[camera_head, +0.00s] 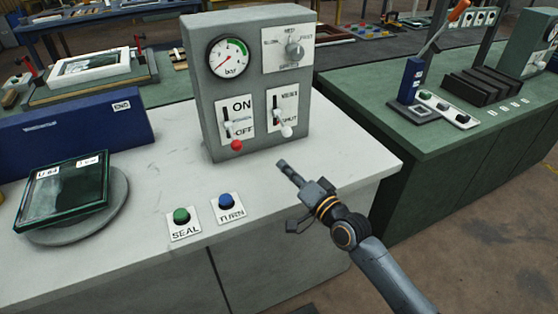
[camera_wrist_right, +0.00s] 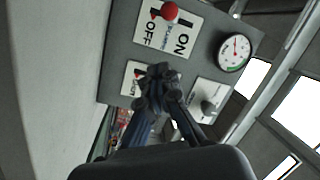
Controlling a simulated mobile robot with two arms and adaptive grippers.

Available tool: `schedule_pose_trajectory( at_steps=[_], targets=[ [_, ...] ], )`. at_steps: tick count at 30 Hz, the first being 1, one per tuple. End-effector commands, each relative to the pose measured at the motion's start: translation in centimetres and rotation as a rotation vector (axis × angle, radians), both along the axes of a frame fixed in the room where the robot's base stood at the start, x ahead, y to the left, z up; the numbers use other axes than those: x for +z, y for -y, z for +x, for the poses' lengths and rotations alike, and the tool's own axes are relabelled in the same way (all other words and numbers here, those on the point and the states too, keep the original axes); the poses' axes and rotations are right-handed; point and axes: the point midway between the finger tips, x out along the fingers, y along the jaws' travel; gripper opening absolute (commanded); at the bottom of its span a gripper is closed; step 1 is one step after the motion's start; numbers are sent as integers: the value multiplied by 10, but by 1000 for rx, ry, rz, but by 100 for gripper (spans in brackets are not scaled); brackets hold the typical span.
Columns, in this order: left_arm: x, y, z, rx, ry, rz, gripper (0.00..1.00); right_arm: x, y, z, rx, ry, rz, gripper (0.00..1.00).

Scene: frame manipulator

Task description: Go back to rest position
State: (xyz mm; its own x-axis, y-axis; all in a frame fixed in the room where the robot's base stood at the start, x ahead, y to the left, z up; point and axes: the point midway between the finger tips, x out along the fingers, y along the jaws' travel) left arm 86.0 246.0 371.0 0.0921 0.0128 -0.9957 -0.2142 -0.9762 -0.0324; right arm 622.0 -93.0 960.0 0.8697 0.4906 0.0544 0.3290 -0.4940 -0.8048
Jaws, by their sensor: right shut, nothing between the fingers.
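My right gripper (camera_head: 283,165) is shut and empty. It is over the front right part of the white worktop (camera_head: 150,254), in front of the grey control box (camera_head: 260,85) and apart from it. In the right wrist view the shut fingers (camera_wrist_right: 158,78) point at the panel and cover part of it. The box's left lever has a red ball (camera_head: 236,145) at the OFF end. The other lever has a white ball (camera_head: 286,131) at its lower end. My left gripper is not in view.
A green SEAL button (camera_head: 181,216) and a blue TURN button (camera_head: 226,201) sit on the worktop's front. A dark framed panel (camera_head: 65,190) lies on a round grey turntable (camera_head: 112,208) at left, before a blue block (camera_head: 75,137). A green bench (camera_head: 450,135) stands right.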

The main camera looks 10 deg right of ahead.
Motion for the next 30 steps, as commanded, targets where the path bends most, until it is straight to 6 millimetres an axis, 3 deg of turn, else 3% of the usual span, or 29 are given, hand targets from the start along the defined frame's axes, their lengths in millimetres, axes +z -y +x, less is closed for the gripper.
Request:
schedule_pose_trajectory(
  at_steps=[9, 17, 20, 24, 27, 30],
  targets=[
    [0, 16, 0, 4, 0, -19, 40, 0, 0, -1, 0, 0, 1, 0],
    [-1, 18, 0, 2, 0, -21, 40, -6, -2, -7, 7, -10, -19, 0],
    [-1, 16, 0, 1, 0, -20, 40, -26, -11, -29, 35, -54, -111, 0],
    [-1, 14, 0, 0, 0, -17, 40, -77, -17, -90, 97, -176, -374, 0],
    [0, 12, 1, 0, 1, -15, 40, -114, -2, -145, 137, -294, -601, 0],
    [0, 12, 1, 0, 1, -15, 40, -139, 20, -192, 169, -409, -778, 0]
  ],
)
